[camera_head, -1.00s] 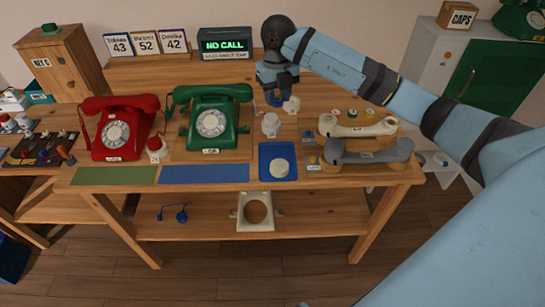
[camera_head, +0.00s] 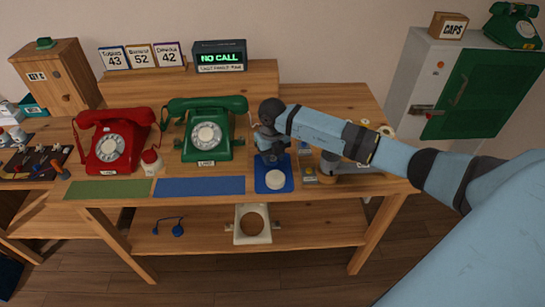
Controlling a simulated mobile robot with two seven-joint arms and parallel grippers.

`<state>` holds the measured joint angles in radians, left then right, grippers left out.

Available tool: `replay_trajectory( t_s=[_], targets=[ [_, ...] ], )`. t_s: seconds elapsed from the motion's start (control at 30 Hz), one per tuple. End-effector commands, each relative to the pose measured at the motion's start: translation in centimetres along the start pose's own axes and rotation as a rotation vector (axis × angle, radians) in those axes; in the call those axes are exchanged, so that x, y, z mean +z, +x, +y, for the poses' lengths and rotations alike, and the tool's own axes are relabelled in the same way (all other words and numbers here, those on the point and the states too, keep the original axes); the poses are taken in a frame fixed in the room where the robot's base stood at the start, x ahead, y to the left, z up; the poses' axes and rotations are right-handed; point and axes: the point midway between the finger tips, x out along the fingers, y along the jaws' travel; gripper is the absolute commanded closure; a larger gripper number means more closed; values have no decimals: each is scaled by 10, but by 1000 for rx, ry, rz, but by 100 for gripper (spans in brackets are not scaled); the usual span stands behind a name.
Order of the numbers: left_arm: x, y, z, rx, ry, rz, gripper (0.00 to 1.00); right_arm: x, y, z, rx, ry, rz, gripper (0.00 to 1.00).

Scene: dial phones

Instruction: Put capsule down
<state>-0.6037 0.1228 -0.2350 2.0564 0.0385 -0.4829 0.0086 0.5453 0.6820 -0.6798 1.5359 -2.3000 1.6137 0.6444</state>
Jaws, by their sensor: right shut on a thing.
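My right gripper (camera_head: 272,157) points down over the far part of the small blue tray (camera_head: 261,187) at the front of the table. It is shut on the capsule. The capsule is hidden by the fingers and wrist, so its shape and its gap to the tray cannot be told. A white round disc (camera_head: 275,181) lies in the near part of the tray, just in front of the gripper. My left gripper is not in view.
A green dial phone (camera_head: 208,135) stands left of the gripper and a red one (camera_head: 107,143) farther left. A blue mat (camera_head: 200,187) lies left of the tray. My right arm covers much of the handsets on the right. A small yellow-buttoned block (camera_head: 309,173) sits right of the tray.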

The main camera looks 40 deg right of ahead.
Motion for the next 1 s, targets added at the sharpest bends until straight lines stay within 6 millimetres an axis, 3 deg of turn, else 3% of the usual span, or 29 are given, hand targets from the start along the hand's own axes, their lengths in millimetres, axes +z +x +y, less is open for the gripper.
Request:
replay_trajectory(
  t_s=[0.4, 0.43, 0.53, 0.83, 1.0],
  targets=[
    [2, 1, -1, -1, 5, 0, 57, 0, 10, 0, 1, 0, -2, 78],
    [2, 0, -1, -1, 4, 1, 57, 0, 10, 0, 1, 0, -2, 63],
    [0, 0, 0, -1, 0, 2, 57, 0, 9, 0, 1, 0, -2, 40],
    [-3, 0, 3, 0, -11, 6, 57, 0, 7, 0, 1, 0, -2, 40],
    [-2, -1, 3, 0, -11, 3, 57, 1, -11, -1, -1, -1, -4, 40]
  ],
)
